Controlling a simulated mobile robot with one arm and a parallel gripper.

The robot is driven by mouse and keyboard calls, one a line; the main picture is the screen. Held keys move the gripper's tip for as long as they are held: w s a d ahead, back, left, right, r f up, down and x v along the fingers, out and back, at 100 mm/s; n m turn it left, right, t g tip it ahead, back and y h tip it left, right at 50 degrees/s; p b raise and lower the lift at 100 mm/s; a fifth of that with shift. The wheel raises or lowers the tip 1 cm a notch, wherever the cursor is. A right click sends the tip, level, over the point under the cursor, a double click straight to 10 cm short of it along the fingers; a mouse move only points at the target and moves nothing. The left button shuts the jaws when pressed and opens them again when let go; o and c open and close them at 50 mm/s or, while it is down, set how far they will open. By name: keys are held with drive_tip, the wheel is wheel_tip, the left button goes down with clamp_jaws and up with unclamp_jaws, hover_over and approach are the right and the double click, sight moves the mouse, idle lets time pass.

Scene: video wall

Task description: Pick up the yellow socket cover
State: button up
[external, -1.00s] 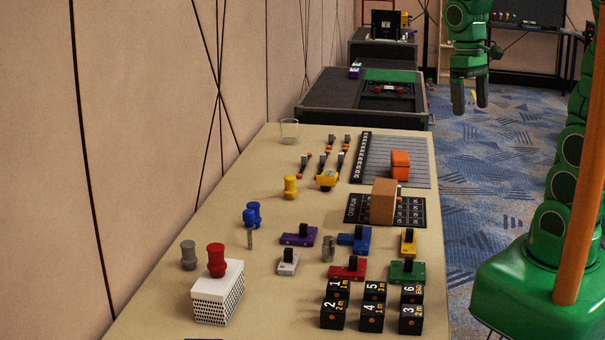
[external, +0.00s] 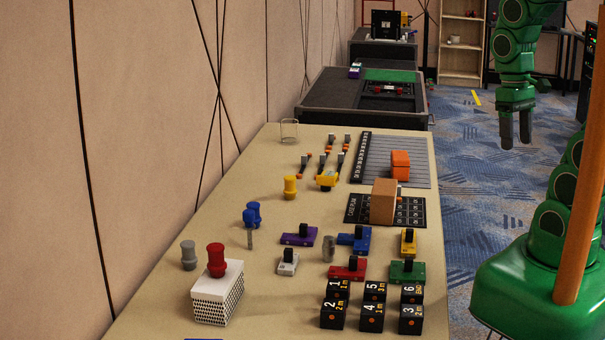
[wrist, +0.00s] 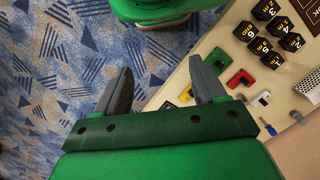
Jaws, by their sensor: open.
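The yellow socket cover, which I take to be the small yellow ribbed cylinder (external: 290,187), stands upright on the long beige table (external: 225,215), left of centre in the external view. I cannot make it out in the wrist view. My gripper (external: 516,143) is open and empty, pointing down over the carpet to the right of the table, well apart from the cover. In the wrist view its two grey fingers (wrist: 162,70) are spread over carpet and the table edge.
A brown box (external: 383,201), coloured blocks and black numbered cubes (external: 372,318) occupy the right side. The carpet beside the table is free.

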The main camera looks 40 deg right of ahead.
drive_tip(key=n+t+y, duration=0.1)
drive_tip(key=t, duration=0.9)
hover_over(286, 184)
drive_tip(key=s+d, duration=0.5)
drive_tip(key=s, duration=0.3)
drive_tip(key=s+d, duration=0.4)
drive_tip(key=s, duration=0.4)
wheel_tip(286, 184, down, 16)
drive_tip(key=w+a+f+t, duration=0.1)
drive_tip(key=w+a+f, duration=0.1)
drive_tip(key=w+f, duration=0.1)
drive_tip(key=w+a+f+t+y, duration=0.1)
drive_tip(key=w+a+f, duration=0.1)
drive_tip(key=w+f, duration=0.2)
drive_tip(key=w+a+f+n+t, duration=0.1)
drive_tip(key=w+a+f, duration=0.1)
drive_tip(key=w+f, duration=0.2)
drive_tip(key=shift+w+a+t, duration=0.1)
drive_tip(key=shift+a+t, duration=0.15)
drive_tip(key=shift+t, duration=0.15)
drive_tip(key=shift+x, duration=1.45)
drive_tip(key=shift+f+x, duration=0.25)
drive_tip(key=shift+x, duration=2.25)
drive_tip(key=shift+r, duration=0.15)
